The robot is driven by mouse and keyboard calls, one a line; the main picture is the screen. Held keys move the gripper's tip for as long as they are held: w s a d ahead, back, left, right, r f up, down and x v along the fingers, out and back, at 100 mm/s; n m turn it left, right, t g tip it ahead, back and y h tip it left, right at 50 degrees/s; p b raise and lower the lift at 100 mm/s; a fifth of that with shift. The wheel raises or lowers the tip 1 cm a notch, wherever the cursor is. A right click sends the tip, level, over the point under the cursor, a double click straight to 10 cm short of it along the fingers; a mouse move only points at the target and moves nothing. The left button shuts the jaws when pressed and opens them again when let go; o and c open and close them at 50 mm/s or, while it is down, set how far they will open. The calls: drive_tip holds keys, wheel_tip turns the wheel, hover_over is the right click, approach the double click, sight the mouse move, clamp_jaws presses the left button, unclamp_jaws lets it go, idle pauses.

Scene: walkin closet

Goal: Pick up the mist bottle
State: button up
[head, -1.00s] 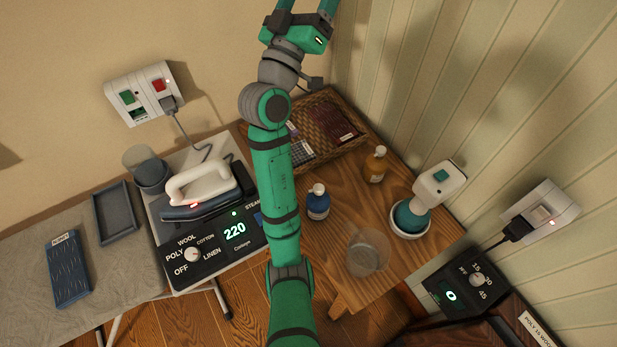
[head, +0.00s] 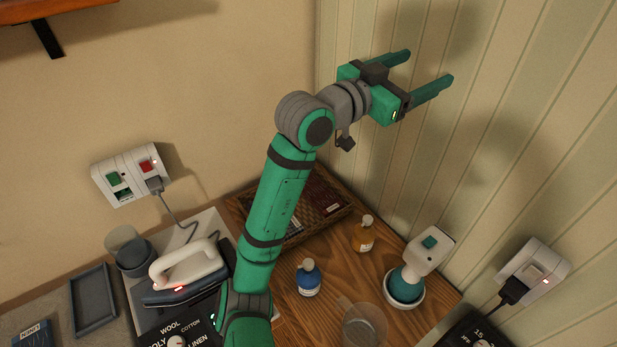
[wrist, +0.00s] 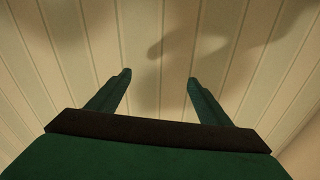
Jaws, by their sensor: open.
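My gripper (head: 429,66) is open and empty, high above the table beside the striped wall and far from the bottles. In the wrist view its two fingers (wrist: 159,77) are spread with only wall panels beyond.
A clear beaker (head: 364,326) stands near the table's front. A wicker basket (head: 335,212) lies at the back, partly behind my arm. An iron (head: 188,272) sits at left. Wall sockets (head: 535,272) are at right, and a shelf (head: 45,12) juts out top left.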

sight(310, 262)
drive_tip(key=s+a+f+m+g+y, duration=0.1)
drive_tip(key=s+f+m+g+y, duration=0.2)
drive_tip(key=f, duration=0.6)
drive_tip(key=s+f+m+g+y, duration=0.2)
drive_tip(key=f+m+y, duration=0.2)
drive_tip(key=f, duration=0.6)
drive_tip(key=s+a+f+m+g+y, duration=0.1)
drive_tip(key=s+a+f+g+y, duration=0.1)
drive_tip(key=a+f, duration=0.4)
drive_tip(key=s+a+f+m+g+y, duration=0.1)
drive_tip(key=s+a+f+m+y, duration=0.1)
drive_tip(key=s+a+f, duration=0.3)
drive_tip(key=s+a+f+m+g+y, duration=0.1)
drive_tip(key=s+a+f+g+y, duration=0.1)
drive_tip(key=s+a+f+y, duration=0.2)
drive_tip(key=shift+s+a+f+g, duration=0.2)
drive_tip(key=shift+a+f+g, duration=0.1)
drive_tip(key=shift+a+f, duration=1.25)
drive_tip(key=shift+m, duration=0.3)
drive_tip(key=f, duration=0.4)
drive_tip(key=shift+s+a+f, duration=0.15)
drive_tip(key=shift+a, duration=0.05)
drive_tip(key=shift+a+f, duration=0.2)
drive_tip(key=shift+f, duration=3.1)
drive_tip(key=c, duration=1.4)
